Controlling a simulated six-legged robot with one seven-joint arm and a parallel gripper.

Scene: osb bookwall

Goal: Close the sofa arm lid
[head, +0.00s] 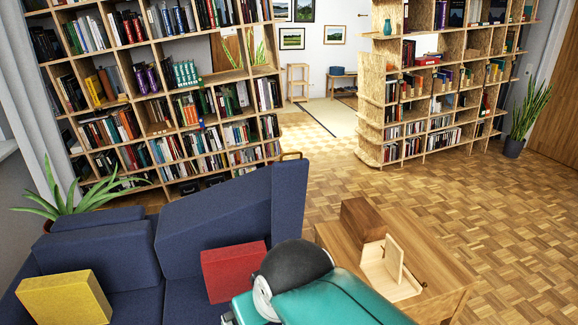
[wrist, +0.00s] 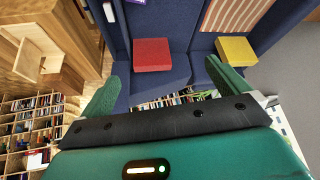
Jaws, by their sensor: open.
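A wooden side unit (head: 430,262) stands at the right end of the blue sofa (head: 215,215). A light wooden lid (head: 394,259) stands raised, nearly upright, over a shallow pale compartment (head: 395,289) in its top; I take this for the sofa arm lid. The lid also shows at the left edge of the wrist view (wrist: 28,60). My gripper (wrist: 162,72) is open, with two green fingers apart and nothing between them. It points toward the sofa seat, away from the lid. In the head view my arm hides the unit's near left part and the fingers cannot be made out.
A dark brown block (head: 362,220) sits on the unit's far left corner. Red (head: 234,270) and yellow (head: 64,298) cushions are on the sofa. Tall bookshelves (head: 160,100) stand behind. The parquet floor (head: 500,220) right of and beyond the unit is clear.

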